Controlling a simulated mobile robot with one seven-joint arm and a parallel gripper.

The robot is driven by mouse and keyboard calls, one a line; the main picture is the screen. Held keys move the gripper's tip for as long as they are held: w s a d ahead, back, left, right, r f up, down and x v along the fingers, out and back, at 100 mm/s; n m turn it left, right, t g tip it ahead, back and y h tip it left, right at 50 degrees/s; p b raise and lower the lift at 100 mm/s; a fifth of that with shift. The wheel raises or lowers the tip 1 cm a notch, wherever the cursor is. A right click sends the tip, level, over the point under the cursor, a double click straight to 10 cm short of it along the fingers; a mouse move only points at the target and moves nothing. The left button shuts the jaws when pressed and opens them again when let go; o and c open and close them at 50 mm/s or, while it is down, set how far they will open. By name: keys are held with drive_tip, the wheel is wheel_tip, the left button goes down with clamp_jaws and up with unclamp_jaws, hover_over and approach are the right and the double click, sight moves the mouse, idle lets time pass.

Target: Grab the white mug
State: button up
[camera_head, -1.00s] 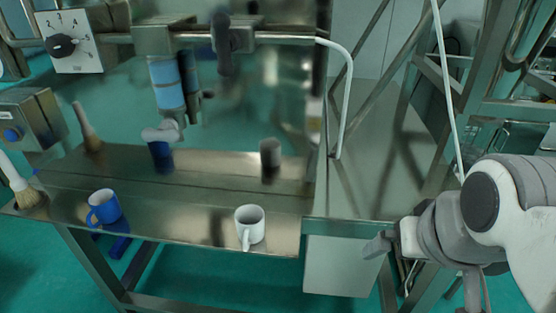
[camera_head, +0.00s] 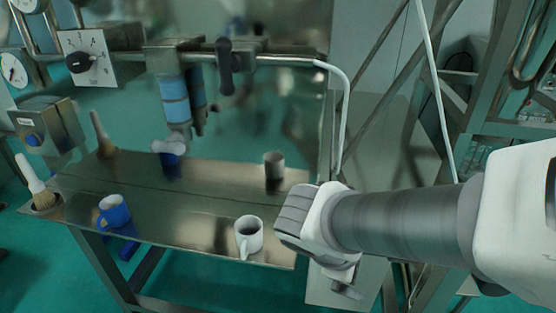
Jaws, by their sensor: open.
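The white mug (camera_head: 248,236) stands upright near the front edge of the metal shelf, its handle facing the front. My gripper (camera_head: 345,290) is to the right of the mug and lower in the picture, beyond the shelf's right end. The grey and white wrist above it is close to the mug in the picture, with a narrow gap between them. My gripper is open, but its fingers are mostly hidden behind the wrist. Nothing is seen in it.
A blue mug (camera_head: 114,213) stands at the shelf's left front, near a brush (camera_head: 38,190). The polished metal shelf (camera_head: 185,222) is clear between the mugs. A bent white pipe (camera_head: 346,110) rises behind my arm. A control box (camera_head: 48,125) is at left.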

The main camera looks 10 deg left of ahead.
drive_tip(key=w+a+f+n+t+p, duration=0.1)
drive_tip(key=w+a+n+t, duration=0.3)
drive_tip(key=a+n, duration=0.7)
drive_tip(key=n+t+y+p, duration=0.1)
drive_tip(key=n+t+y, duration=0.4)
drive_tip(key=n, duration=0.6)
approach(245, 238)
drive_tip(key=x, duration=0.7)
drive_tip(key=shift+w+f, duration=0.1)
drive_tip(key=shift+w, duration=0.1)
drive_tip(key=shift+f+p+x, duration=0.2)
drive_tip(key=shift+x, duration=1.25)
drive_tip(key=shift+f+p+x, duration=0.15)
drive_tip(key=shift+f+x, duration=0.05)
drive_tip(key=shift+x, duration=1.25)
drive_tip(key=shift+s, duration=0.25)
drive_tip(key=shift+c, duration=0.2)
drive_tip(key=c, duration=1.2)
